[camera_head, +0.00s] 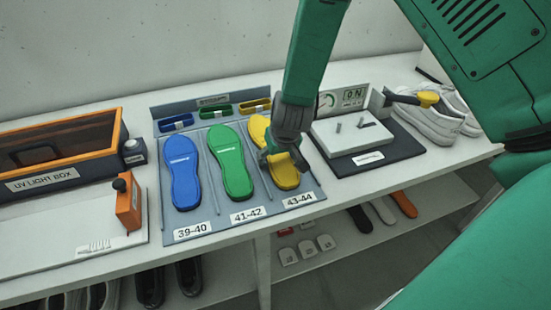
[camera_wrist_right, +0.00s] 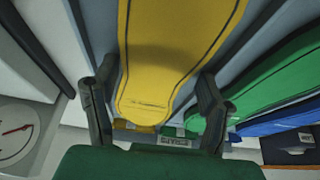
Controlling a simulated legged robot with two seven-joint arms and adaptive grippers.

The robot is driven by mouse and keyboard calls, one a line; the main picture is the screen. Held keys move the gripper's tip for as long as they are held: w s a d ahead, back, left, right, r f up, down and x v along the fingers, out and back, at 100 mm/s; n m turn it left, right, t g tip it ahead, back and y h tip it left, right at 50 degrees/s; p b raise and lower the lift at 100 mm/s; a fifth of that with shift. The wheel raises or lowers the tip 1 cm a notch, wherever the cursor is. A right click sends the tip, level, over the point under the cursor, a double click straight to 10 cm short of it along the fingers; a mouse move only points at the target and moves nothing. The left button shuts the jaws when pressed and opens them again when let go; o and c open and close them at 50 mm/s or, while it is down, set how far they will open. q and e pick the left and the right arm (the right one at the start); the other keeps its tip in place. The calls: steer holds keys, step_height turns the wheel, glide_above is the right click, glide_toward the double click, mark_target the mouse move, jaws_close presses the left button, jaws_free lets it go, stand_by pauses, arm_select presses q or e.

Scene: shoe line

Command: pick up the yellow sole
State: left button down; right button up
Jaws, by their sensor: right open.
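The yellow sole (camera_head: 287,179) lies in the right slot of the blue-grey tray (camera_head: 215,224), behind the label 43-44. My right gripper (camera_head: 284,156) is over its middle and hides part of it. In the right wrist view the yellow sole (camera_wrist_right: 170,60) runs between the two open fingers of my right gripper (camera_wrist_right: 155,88), one on each side. I see no grip on the sole, and I cannot tell whether either finger touches it. My left gripper is not in view.
A green sole (camera_head: 231,160) and a blue sole (camera_head: 183,170) lie left of the yellow one. Small coloured straps lie behind them. A grey press (camera_head: 350,135) and white shoes (camera_head: 428,122) stand to the right. A UV light box (camera_head: 60,155) stands at the left.

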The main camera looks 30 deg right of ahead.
mark_target(282, 156)
steer(key=shift+d+f, duration=0.1)
steer(key=shift+d, duration=0.45)
steer(key=c, duration=1)
steer(key=shift+s+d+f, duration=0.1)
steer(key=shift+s+d, duration=0.05)
steer(key=shift+d, duration=0.15)
steer(key=shift+c, duration=0.7)
steer(key=shift+a+r, duration=0.3)
steer(key=shift+r, duration=0.15)
step_height(282, 156, up, 8)
steer(key=shift+a+r+p, duration=0.1)
steer(key=shift+p, duration=0.3)
steer(key=shift+d+r, duration=0.2)
steer(key=shift+r, duration=0.25)
